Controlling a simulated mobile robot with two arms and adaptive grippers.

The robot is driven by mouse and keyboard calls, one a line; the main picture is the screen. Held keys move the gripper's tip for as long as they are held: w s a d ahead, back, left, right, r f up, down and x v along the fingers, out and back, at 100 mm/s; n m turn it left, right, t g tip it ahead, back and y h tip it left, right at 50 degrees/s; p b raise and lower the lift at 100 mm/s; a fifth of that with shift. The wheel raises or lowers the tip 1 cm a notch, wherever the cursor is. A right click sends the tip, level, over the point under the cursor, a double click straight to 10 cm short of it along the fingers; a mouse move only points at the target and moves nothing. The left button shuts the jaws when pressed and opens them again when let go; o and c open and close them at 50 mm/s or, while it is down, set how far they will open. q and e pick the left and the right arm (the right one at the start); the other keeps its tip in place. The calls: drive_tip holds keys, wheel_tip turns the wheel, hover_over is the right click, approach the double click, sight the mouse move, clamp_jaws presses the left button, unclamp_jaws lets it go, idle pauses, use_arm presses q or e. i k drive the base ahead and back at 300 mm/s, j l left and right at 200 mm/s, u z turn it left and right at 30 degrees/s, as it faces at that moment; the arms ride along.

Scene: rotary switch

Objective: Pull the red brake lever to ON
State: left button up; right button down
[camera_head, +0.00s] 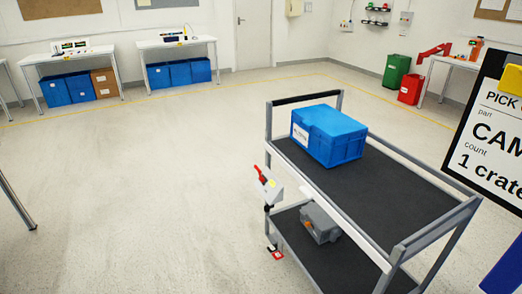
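A small red lever (261,174) sticks up from a light grey box (269,188) with a yellow mark, fixed to the near left post of a grey cart (346,216). The lever tilts up and to the left. Any ON or OFF lettering is too small to read. Neither of my grippers shows in the head view, so I cannot see whether they are open or shut.
A blue crate (329,135) sits on the cart's top shelf, and a grey toolbox (320,223) on the lower shelf. A pick sign (491,138) stands at the right. The floor (140,190) left of the cart is clear. Tables line the back wall.

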sight(260, 177)
drive_tip(key=i+l, duration=0.1)
drive_tip(key=i, duration=1.1)
drive_tip(key=j+u, duration=0.05)
